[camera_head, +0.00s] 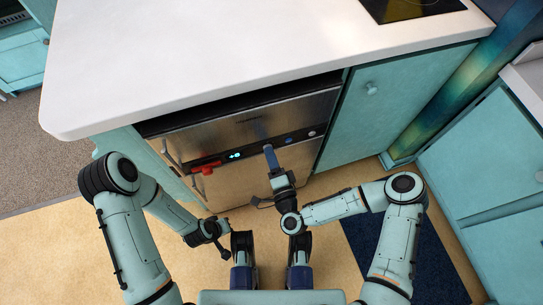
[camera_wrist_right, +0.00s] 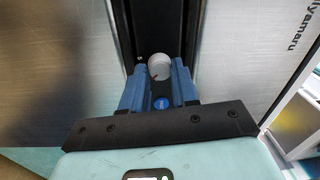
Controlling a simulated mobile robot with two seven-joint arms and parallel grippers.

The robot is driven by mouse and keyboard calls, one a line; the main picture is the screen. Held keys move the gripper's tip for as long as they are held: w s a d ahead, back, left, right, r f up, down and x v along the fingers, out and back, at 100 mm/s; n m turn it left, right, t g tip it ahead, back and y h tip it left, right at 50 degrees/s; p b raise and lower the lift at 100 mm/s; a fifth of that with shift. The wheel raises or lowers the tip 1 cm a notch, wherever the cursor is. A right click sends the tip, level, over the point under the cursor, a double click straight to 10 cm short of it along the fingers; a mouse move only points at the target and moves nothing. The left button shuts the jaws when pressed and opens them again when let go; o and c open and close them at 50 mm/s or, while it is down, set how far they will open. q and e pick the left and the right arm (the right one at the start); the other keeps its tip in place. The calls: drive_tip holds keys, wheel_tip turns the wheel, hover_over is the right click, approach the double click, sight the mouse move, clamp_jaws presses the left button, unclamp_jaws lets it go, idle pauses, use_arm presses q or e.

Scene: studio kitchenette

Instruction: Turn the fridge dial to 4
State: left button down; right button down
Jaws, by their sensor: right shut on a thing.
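The fridge (camera_head: 240,125) is a steel-fronted unit under the white counter, with a dark control strip across its front. In the right wrist view a round pale dial (camera_wrist_right: 160,64) stands on the dark strip (camera_wrist_right: 160,25). The blue fingers of my right gripper (camera_head: 269,150) are shut on this dial, one on each side. In the head view my right gripper hides the dial. My left gripper (camera_head: 213,238) hangs low, away from the fridge, and its jaws are unclear.
The counter (camera_head: 215,50) overhangs above. A teal cabinet (camera_head: 385,105) is to the right.

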use_arm(q)
drive_tip(key=shift+s, duration=0.1)
use_arm(e)
drive_tip(key=shift+m, duration=1.2)
use_arm(q)
drive_tip(key=shift+r, duration=0.1)
use_arm(e)
drive_tip(key=shift+a, duration=0.1)
drive_tip(key=c, duration=0.8)
unclamp_jaws()
drive_tip(key=shift+c, duration=0.2)
use_arm(q)
drive_tip(key=shift+s+d+r+g+p, duration=0.2)
drive_tip(key=shift+s+d+r+p, duration=0.15)
drive_tip(key=shift+s, duration=0.2)
drive_tip(key=shift+s+d+r+g+p, duration=0.25)
drive_tip(key=shift+s+r+p, duration=0.15)
drive_tip(key=shift+s, duration=0.15)
use_arm(e)
drive_tip(key=v, duration=1.3)
drive_tip(key=shift+s, duration=0.25)
